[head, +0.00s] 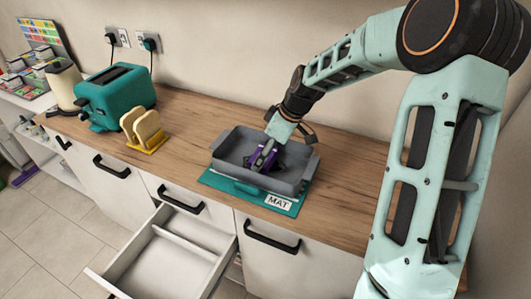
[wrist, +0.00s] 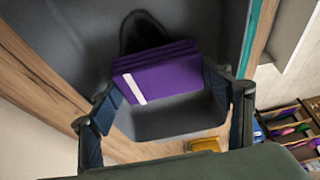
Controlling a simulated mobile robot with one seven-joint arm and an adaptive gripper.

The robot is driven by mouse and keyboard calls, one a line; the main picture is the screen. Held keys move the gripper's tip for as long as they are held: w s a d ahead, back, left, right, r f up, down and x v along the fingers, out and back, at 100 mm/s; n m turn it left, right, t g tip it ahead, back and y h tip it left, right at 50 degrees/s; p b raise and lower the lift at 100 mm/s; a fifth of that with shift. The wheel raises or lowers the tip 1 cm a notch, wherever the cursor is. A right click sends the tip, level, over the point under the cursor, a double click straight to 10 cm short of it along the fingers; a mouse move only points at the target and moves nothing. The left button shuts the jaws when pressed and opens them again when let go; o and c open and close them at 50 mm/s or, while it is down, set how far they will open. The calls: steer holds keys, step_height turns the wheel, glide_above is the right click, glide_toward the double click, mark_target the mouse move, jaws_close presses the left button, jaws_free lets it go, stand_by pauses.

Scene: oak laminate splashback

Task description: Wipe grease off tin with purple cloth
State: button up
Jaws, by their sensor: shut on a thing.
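The grey tin (head: 228,157) stands on the teal mat (head: 215,181), which has a "MAT" label, on the wooden counter. My gripper (head: 265,155) reaches down into the tin and is shut on the folded purple cloth (head: 257,163). In the wrist view the cloth (wrist: 158,72), with a white stripe, sits between my fingers (wrist: 165,105). A dark grease patch (wrist: 142,32) shows on the tin floor just beyond the cloth and partly behind it. I cannot tell whether the cloth touches the floor.
A yellow rack (head: 150,147) with bread slices and a teal toaster (head: 115,95) stand left of the tin. An open drawer (head: 170,255) juts out below the counter. The counter right of the tin is clear. The wall runs close behind.

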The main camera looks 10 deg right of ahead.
steer(key=shift+f+b, duration=0.45)
steer(key=shift+f, duration=0.15)
stand_by(0.4)
steer(key=shift+s+d+r, duration=0.15)
steer(key=shift+s+d, duration=0.35)
steer(key=shift+d, duration=0.35)
steer(key=shift+d, duration=0.1)
